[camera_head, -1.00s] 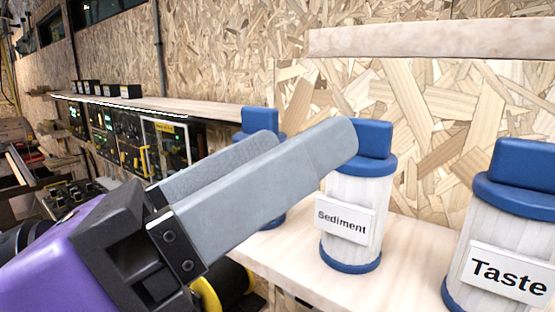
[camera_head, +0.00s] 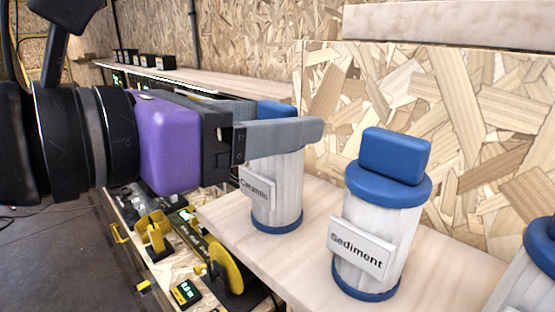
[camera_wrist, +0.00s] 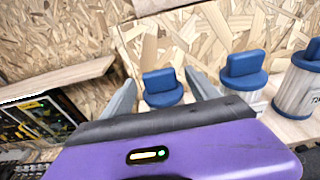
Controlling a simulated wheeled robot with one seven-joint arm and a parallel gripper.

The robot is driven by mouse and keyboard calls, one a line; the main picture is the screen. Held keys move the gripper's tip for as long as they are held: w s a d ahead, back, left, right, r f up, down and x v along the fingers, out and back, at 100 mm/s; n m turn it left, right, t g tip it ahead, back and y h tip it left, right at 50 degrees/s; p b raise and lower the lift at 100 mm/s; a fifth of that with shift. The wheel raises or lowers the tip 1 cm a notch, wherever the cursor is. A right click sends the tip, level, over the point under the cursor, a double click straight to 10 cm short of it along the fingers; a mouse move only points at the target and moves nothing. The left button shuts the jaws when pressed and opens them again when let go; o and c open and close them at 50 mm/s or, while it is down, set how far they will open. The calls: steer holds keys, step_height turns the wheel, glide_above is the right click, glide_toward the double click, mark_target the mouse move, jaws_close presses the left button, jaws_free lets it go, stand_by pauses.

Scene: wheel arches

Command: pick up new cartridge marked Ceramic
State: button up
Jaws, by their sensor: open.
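The Ceramic cartridge (camera_head: 287,190) stands upright on the wooden shelf in the head view. It is a white ribbed cylinder with a blue base and blue cap, its label facing left. My gripper (camera_head: 305,128) is level with its cap, and the near finger hides much of the cap. In the wrist view the blue cap (camera_wrist: 163,88) shows between the two open, spread fingers of my gripper (camera_wrist: 160,80). Whether they touch it cannot be told. The far finger is mostly hidden in the head view.
The Sediment cartridge (camera_head: 375,225) stands close on the right, with another blue-capped cartridge (camera_head: 535,270) at the right edge. A chipboard wall (camera_head: 460,110) rises behind. A lower bench with yellow and black devices (camera_head: 225,265) lies at lower left.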

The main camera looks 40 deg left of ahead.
steer(key=shift+w+f, duration=0.15)
steer(key=shift+w, duration=0.65)
steer(key=shift+c, duration=0.4)
steer(key=shift+d, duration=0.1)
jaws_close()
